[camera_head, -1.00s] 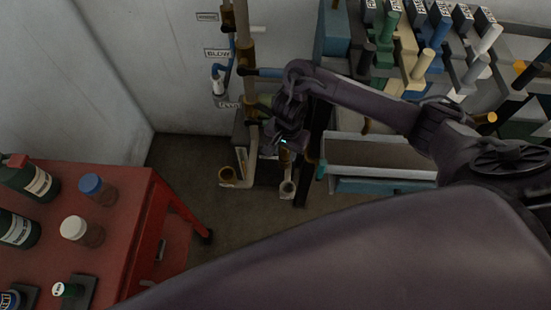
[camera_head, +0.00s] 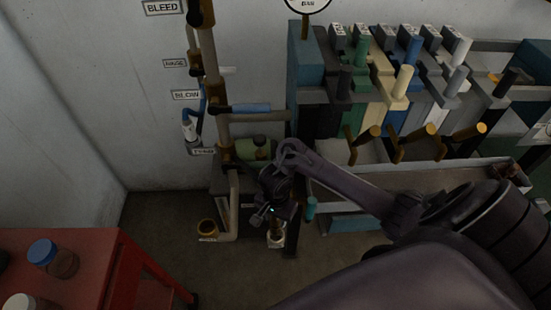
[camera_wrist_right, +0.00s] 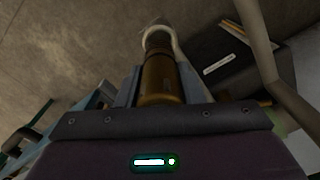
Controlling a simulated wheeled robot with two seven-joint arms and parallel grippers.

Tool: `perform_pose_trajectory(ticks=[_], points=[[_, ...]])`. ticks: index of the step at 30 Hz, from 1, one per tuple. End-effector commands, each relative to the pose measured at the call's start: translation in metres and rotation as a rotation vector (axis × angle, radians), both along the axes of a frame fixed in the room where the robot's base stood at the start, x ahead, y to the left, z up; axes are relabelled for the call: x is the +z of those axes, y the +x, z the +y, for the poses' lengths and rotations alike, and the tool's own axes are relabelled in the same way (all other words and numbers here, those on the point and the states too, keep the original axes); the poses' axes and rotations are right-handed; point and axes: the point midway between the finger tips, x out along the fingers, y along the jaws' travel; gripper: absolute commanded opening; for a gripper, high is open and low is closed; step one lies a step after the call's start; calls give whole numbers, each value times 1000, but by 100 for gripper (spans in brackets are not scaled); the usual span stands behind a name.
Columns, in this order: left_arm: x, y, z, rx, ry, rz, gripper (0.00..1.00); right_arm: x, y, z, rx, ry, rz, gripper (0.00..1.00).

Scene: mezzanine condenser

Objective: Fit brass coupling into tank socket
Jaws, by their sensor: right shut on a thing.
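My right gripper (camera_head: 276,222) points down at the foot of the pipework and is shut on the brass coupling (camera_wrist_right: 160,80). In the head view the coupling is mostly hidden by the gripper. In the right wrist view the coupling lies between the fingers, and its far end meets or overlaps a pale ring-shaped socket (camera_wrist_right: 157,36). This pale socket also shows just below the gripper in the head view (camera_head: 276,241). I cannot tell whether the coupling is inside the socket or only in line with it. My left gripper is not in view.
A green tank (camera_head: 254,148) sits behind. A lever rack and grey trough (camera_head: 420,178) are right. A red table (camera_head: 75,260) with jars is lower left. Floor between is clear.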

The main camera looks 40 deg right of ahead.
Motion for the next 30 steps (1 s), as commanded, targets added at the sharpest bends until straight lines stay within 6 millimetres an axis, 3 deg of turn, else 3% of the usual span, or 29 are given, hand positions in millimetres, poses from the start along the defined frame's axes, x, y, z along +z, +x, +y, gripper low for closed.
perform_pose_trajectory(ticks=[1, 3, 10, 18, 30], points=[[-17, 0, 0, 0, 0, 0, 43, -17, 1, 1, 0, 1, -2, 0], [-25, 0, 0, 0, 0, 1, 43, -26, 1, 0, 0, 1, -2, 0], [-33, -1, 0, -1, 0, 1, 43, -40, 1, 0, 1, 0, -2, 0], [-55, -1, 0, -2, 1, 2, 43, -77, 0, 0, 1, -1, 0, 0], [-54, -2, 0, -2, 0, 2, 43, -80, 1, 0, 1, 1, -2, 0]])
